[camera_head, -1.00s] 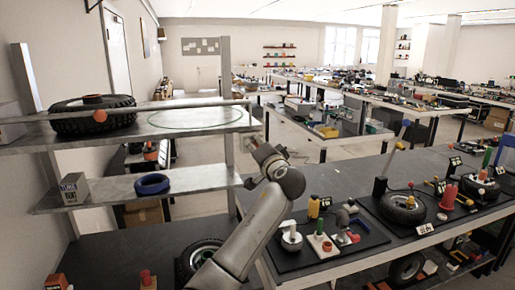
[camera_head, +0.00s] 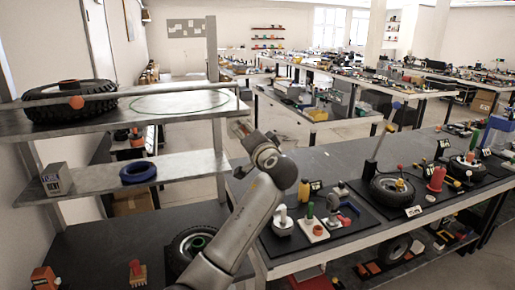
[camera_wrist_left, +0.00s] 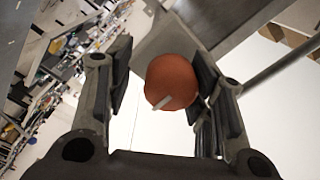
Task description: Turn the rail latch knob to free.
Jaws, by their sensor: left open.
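An orange-brown round knob (camera_wrist_left: 171,82) with a pale pointer mark shows in the left wrist view, between the spread fingers of my left gripper (camera_wrist_left: 160,95). A gap shows on each side of it; how far ahead it lies is unclear. In the head view my left gripper (camera_head: 240,127) is by the right end of the shelf rack, and its fingertips are hard to make out. An orange ball-shaped knob (camera_head: 77,102) sits on the rail (camera_head: 150,94) at the rack's left. I cannot tell whether both views show the same knob. My right gripper is not in view.
A tire (camera_head: 40,112) lies on the upper shelf (camera_head: 110,117) behind the rail. A blue ring (camera_head: 138,171) and a grey box (camera_head: 56,180) stand on the lower shelf (camera_head: 97,180). A workbench (camera_head: 345,165) with wheels, knobs and tools fills the right side.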

